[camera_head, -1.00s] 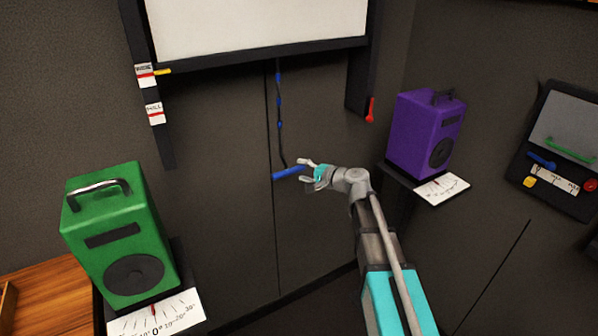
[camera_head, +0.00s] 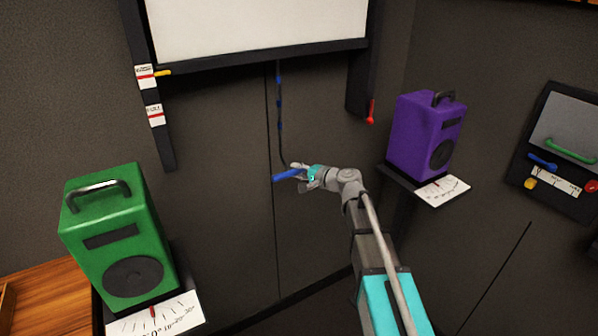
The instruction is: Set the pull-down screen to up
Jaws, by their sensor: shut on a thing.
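The pull-down screen (camera_head: 255,22) is a white sheet with a black bottom bar (camera_head: 265,56) at the top of the view. A yellow pointer (camera_head: 163,72) at the bar's left end lies beside the upper white label (camera_head: 146,77) on the black side rail. A lower label (camera_head: 155,115) sits further down that rail. A dark cord with blue bands (camera_head: 279,103) hangs from the bar to a blue handle (camera_head: 285,175). My gripper (camera_head: 300,174) is shut on the right part of the handle, whose left end sticks out. The fingers partly hide the handle.
A green speaker (camera_head: 120,240) stands at the lower left above a dial card. A purple speaker (camera_head: 425,135) stands on a shelf right of my arm. A red lever (camera_head: 370,112) hangs at the right rail. A control panel (camera_head: 560,150) is at far right.

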